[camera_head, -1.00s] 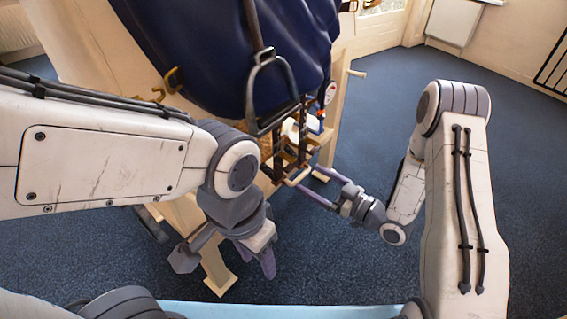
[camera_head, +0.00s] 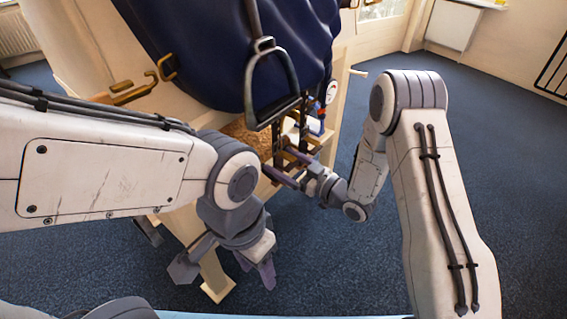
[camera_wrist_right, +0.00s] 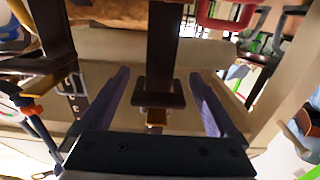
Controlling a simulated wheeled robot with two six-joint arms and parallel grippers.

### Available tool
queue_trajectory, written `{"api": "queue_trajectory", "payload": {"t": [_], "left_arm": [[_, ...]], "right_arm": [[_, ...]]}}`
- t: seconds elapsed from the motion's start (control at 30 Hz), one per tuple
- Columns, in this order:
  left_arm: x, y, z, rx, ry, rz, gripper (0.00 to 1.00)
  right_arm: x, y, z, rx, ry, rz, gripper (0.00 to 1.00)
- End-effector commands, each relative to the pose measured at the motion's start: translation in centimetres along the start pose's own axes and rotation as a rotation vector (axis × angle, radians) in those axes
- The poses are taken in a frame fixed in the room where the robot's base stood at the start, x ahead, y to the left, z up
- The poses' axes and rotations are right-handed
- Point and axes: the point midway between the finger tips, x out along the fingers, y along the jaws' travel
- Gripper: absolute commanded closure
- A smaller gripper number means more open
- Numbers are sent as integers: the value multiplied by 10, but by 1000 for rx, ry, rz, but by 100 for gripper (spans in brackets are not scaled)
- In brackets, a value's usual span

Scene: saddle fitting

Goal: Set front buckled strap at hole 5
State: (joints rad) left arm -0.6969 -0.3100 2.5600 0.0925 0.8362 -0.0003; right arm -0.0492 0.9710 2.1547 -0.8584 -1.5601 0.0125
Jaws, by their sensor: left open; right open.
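Dark straps (camera_head: 303,122) hang below the blue saddle (camera_head: 205,50); a second one (camera_head: 277,140) is beside it. My right gripper (camera_head: 277,162) is at the lower part of these straps, its fingers pointing left. In the right wrist view, a dark strap (camera_wrist_right: 163,45) runs down between the two spread fingers of the right gripper (camera_wrist_right: 158,75). It carries a dark crosspiece (camera_wrist_right: 158,94) with a brass-coloured piece (camera_wrist_right: 155,117) below. Gaps show on both sides. My left gripper (camera_head: 257,266) is open and empty, low and away from the straps.
A metal stirrup (camera_head: 271,84) hangs in front of the saddle, just above the straps. A wooden stand (camera_head: 216,275) carries the saddle. A brass hook (camera_head: 166,68) is at the left. Another buckle (camera_wrist_right: 75,85) shows at left in the wrist view. Blue floor at right is free.

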Motion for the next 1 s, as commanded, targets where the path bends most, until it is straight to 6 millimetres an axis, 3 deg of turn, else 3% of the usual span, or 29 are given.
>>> {"api": "queue_trajectory", "payload": {"t": [0.03,0.27,0.3,0.57,1.0], "left_arm": [[0,0,0,0,0,0,50],[0,0,0,0,0,0,50],[0,0,0,0,0,0,50],[-7,0,0,0,0,0,50],[-69,5,-4,0,0,0,50]], "right_arm": [[0,0,0,0,0,0,9],[0,0,0,0,0,-1,97],[0,0,0,0,0,-1,100],[-1,-1,-8,0,0,-2,100],[-1,-1,-81,0,1,-4,100]]}}
